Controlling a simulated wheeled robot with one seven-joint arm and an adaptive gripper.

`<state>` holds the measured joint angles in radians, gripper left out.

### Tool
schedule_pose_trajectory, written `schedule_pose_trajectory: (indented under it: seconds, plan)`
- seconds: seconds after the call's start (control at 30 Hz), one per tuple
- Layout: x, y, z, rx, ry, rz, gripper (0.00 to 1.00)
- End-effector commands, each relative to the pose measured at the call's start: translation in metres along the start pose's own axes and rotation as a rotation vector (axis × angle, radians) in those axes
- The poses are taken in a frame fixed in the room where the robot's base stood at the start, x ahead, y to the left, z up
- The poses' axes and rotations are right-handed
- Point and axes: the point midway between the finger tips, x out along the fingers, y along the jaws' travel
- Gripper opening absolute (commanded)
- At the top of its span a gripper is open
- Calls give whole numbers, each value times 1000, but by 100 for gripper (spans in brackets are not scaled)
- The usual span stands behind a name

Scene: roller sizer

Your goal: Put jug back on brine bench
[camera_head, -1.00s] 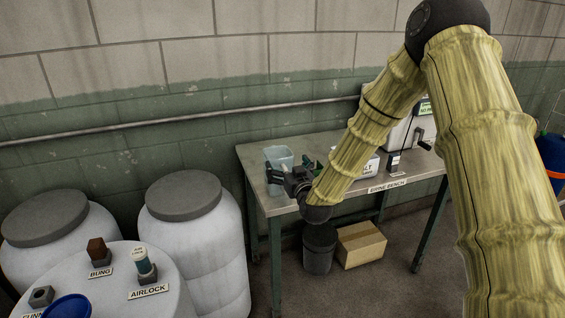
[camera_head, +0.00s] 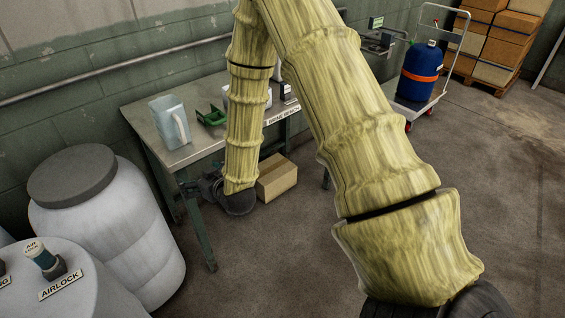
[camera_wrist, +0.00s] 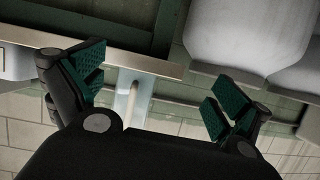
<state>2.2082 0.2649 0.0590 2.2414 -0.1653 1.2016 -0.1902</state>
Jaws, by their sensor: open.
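The jug (camera_head: 171,123), pale blue and see-through with a handle, stands upright on the left end of the brine bench (camera_head: 206,141). My gripper (camera_head: 205,189) is in front of the bench, below the top's front edge in the head view, apart from the jug and partly hidden by my arm. In the wrist view my gripper (camera_wrist: 158,92) is open, its green-padded fingers wide apart with nothing between them. The jug (camera_wrist: 133,97) shows beyond the fingers with its handle toward me, partly covered by my gripper's body.
A green tool (camera_head: 212,117) lies on the bench right of the jug. A cardboard box (camera_head: 277,177) is on the floor by the bench. White barrels (camera_head: 112,225) stand at left. A cart with a blue drum (camera_head: 418,75) is at back right. Open floor lies at right.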

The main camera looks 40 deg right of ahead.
Motion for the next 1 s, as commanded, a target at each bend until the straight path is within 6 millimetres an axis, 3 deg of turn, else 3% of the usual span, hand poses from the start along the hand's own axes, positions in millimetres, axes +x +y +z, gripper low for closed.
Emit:
schedule_pose_trajectory:
  seconds: [0.03,0.2,0.37,0.5,0.6,0.73,0.83,1.0]
  plan:
    - [-9,-6,43,4,-94,-6,100]
    - [-55,-19,165,25,-387,-8,100]
    - [-122,-28,269,46,-669,6,100]
    - [-193,-33,342,59,-904,31,100]
    - [-239,-35,376,64,-1038,50,100]
    - [-280,-37,401,69,-1151,70,100]
    - [-294,-37,409,71,-1191,78,100]
    - [-298,-37,411,72,-1201,81,100]
